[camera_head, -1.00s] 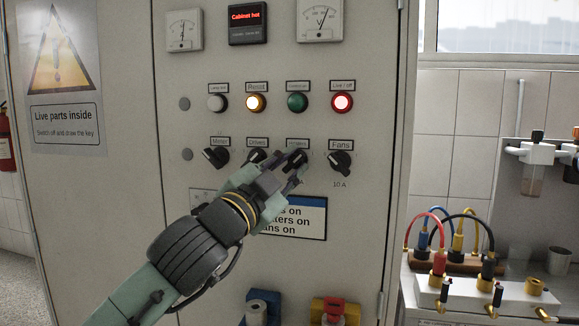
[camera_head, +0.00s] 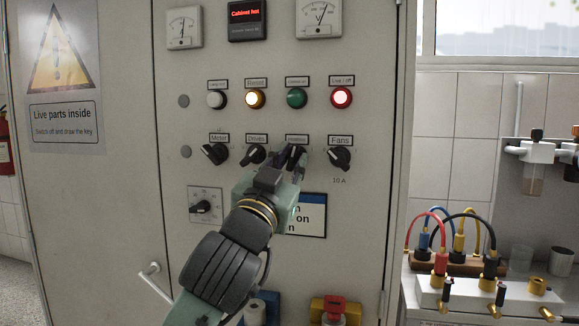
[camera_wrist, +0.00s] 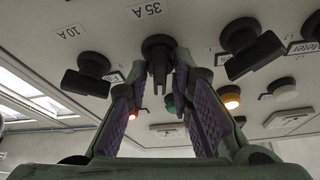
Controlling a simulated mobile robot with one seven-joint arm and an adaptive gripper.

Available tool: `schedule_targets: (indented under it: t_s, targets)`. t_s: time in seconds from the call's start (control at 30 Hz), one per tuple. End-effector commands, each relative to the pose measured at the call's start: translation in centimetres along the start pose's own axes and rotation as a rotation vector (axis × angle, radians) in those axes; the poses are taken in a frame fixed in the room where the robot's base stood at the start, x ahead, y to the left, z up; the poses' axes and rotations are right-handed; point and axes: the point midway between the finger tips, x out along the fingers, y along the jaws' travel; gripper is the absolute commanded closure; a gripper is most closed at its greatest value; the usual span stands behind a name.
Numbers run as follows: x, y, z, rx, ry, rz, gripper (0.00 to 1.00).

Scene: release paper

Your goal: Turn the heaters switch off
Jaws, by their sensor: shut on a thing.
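The heaters switch is a black rotary knob on the grey cabinet front, third in the row between Drives and Fans. In the head view my gripper (camera_head: 292,160) covers most of it. In the wrist view the heaters knob (camera_wrist: 158,60) sits between my two fingers under the 35 A marking, its handle pointing along the picture's vertical. My gripper (camera_wrist: 160,88) is shut on this knob. The heaters label (camera_head: 296,139) is above it, too small to read clearly.
The Drives knob (camera_head: 254,154) and Fans knob (camera_head: 340,158) stand close on either side. A lit red lamp (camera_head: 341,98) and lit amber lamp (camera_head: 255,99) are above. A display (camera_head: 247,21) reads "Cabinet hot".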

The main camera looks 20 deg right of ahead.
Motion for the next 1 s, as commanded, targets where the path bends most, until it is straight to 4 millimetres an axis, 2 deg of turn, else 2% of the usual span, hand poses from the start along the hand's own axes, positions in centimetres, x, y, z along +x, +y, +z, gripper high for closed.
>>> schedule_targets:
  t_s: [0.6, 1.0]
  targets:
    - [0.21, 0.53, -0.31, -0.547, -0.004, -0.219, 1.0]
    - [0.19, 0.52, -0.38, -0.837, -0.003, -0.344, 1.0]
